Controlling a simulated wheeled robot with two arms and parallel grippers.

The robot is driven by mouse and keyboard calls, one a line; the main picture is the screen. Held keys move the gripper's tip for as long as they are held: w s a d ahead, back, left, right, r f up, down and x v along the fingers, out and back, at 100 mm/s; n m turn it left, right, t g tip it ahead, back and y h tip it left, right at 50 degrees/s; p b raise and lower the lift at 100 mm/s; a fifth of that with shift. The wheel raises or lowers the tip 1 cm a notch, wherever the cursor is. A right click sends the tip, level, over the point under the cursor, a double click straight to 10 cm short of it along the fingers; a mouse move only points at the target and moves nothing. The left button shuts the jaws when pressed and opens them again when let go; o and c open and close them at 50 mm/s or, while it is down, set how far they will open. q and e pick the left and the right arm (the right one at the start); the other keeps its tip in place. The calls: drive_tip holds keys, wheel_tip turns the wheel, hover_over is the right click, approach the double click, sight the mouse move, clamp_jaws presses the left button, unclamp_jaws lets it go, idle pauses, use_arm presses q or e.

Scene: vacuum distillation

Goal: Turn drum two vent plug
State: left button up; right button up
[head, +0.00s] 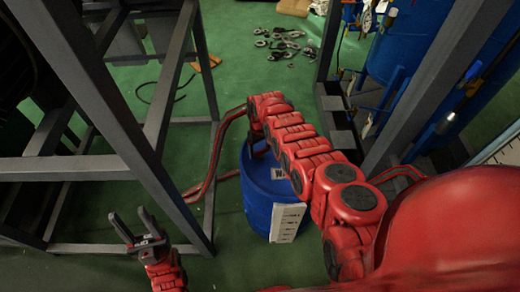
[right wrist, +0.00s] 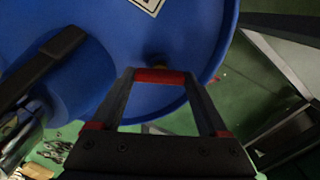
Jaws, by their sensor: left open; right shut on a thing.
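A blue drum (head: 258,212) stands on the floor below my right arm, with white labels on its top and side. In the right wrist view the drum's blue top (right wrist: 110,30) fills the upper left. My right gripper (right wrist: 160,77) is at the drum top near its rim. A red bar, seemingly the vent plug (right wrist: 160,76), spans between its fingertips, with a small brownish piece just beyond it. The gripper is shut on this plug. In the head view my arm mostly hides the plug. My left gripper (head: 132,220) is open and empty, left of the drum.
A grey metal frame (head: 150,130) stands left of the drum, close to my left gripper. Another grey frame post (head: 430,90) and a large blue tank (head: 425,45) are at the right. Several small dark parts (head: 283,42) lie on the green floor further back.

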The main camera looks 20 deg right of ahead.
sight(260, 151)
idle(0.4)
drive_tip(key=o, duration=1.2)
drive_tip(key=shift+o, duration=0.2)
wheel_tip(260, 151, up, 3)
drive_tip(key=shift+r+p, duration=0.2)
drive_tip(key=shift+p, duration=1.05)
wheel_tip(260, 151, up, 14)
